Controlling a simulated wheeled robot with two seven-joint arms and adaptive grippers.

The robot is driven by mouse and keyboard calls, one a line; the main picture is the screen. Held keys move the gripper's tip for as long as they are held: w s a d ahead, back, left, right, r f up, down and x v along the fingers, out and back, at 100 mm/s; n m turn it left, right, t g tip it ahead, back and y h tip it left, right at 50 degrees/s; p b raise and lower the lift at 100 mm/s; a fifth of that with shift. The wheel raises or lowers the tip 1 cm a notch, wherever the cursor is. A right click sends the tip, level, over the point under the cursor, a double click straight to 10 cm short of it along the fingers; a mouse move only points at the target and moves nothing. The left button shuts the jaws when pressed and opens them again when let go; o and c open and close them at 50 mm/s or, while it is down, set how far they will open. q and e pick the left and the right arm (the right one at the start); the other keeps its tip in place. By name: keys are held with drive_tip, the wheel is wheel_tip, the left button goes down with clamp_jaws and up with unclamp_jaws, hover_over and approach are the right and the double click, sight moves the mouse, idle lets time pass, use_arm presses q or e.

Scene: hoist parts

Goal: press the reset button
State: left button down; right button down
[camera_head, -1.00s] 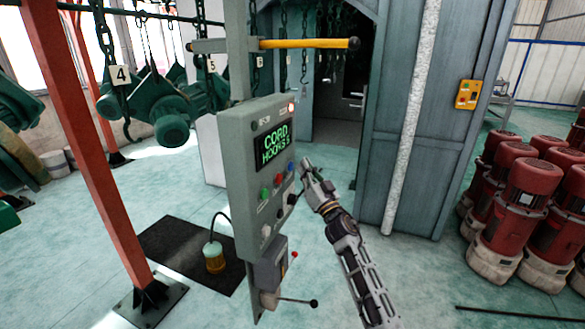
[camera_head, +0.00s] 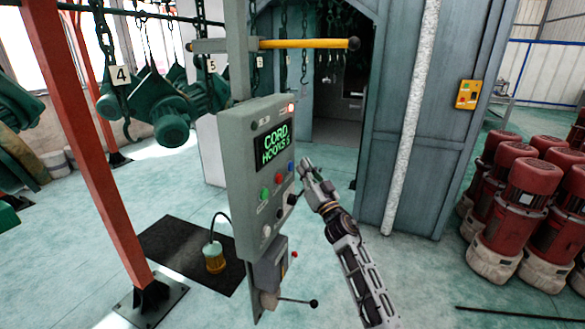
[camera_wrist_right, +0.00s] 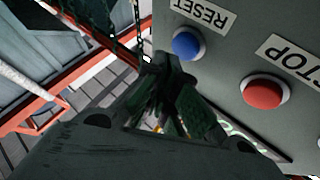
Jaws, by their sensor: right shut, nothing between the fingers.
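The grey control box (camera_head: 240,150) has a lit screen reading "CORD HOOKS 5" in green. The blue button (camera_head: 290,166) sits on its face to the right of and below the screen. In the right wrist view the blue button (camera_wrist_right: 187,44) is under an upside-down RESET label (camera_wrist_right: 201,15). My right gripper (camera_head: 306,163) is shut and empty, just right of the box at about the blue button's height. In the wrist view its fingertips (camera_wrist_right: 166,66) are close below the blue button, and a small gap shows between them. My left gripper is not in view.
A red button (camera_wrist_right: 264,93) by the STOP label sits right of the blue one in the wrist view. A green button (camera_head: 265,193) and dark knobs are lower on the box. A yellow bar (camera_head: 305,43) sticks out above. Red motors (camera_head: 525,190) stand at right.

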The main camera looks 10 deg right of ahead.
drive_tip(key=shift+w+a, duration=0.45)
drive_tip(key=shift+a, duration=0.25)
idle(1.3)
drive_tip(key=shift+d, duration=0.1)
idle(0.3)
drive_tip(key=shift+s+d+p, duration=0.5)
drive_tip(key=shift+d+p, duration=0.05)
drive_tip(key=shift+d, duration=0.05)
drive_tip(key=shift+d, duration=0.1)
drive_tip(key=s+d+p, duration=0.1)
drive_tip(key=d, duration=0.1)
drive_tip(key=s+d+p, duration=0.1)
drive_tip(key=d, duration=0.1)
drive_tip(key=shift+s, duration=0.4)
idle(0.4)
idle(0.6)
